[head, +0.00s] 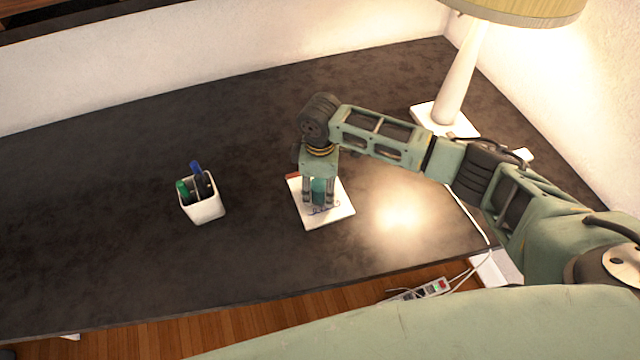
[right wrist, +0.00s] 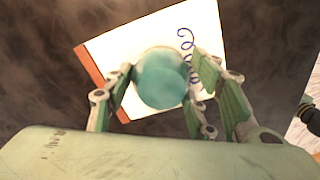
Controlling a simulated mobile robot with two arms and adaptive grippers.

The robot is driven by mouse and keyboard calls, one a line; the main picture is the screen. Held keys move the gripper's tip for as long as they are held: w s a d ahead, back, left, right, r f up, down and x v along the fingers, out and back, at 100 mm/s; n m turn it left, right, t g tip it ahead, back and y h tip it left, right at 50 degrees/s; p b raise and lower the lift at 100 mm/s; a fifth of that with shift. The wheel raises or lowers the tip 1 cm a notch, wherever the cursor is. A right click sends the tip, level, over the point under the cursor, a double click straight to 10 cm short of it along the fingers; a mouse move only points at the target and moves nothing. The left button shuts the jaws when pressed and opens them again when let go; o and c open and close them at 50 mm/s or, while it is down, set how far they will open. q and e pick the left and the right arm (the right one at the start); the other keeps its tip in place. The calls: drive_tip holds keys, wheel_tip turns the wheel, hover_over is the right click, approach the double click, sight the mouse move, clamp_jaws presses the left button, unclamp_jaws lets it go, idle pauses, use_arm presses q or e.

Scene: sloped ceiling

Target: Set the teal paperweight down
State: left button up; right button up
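The teal paperweight (right wrist: 160,80) is round and sits between the fingers of my right gripper (right wrist: 160,92), which appear to touch it on both sides. In the head view the paperweight (head: 318,191) shows partly behind the fingers of my right gripper (head: 319,198), which points down. Below it is a white notepad (head: 330,216) with a red-brown band along one edge and a blue squiggle. I cannot tell whether the paperweight touches the pad. My left gripper is out of view.
A white cup (head: 206,210) with blue and green pens stands left of the notepad. A lamp (head: 457,85) stands at the back right. The dark desk (head: 110,190) is clear on the left. A power strip (head: 430,289) with cables lies beyond the front edge.

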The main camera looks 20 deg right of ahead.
sight(320, 183)
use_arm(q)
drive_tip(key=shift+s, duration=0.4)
use_arm(e)
drive_tip(key=shift+o, duration=1.3)
use_arm(q)
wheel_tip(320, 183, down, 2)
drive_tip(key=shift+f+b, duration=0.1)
drive_tip(key=shift+b, duration=0.95)
use_arm(e)
wheel_tip(320, 183, up, 12)
drive_tip(key=shift+r, duration=0.15)
drive_tip(key=shift+s, duration=0.1)
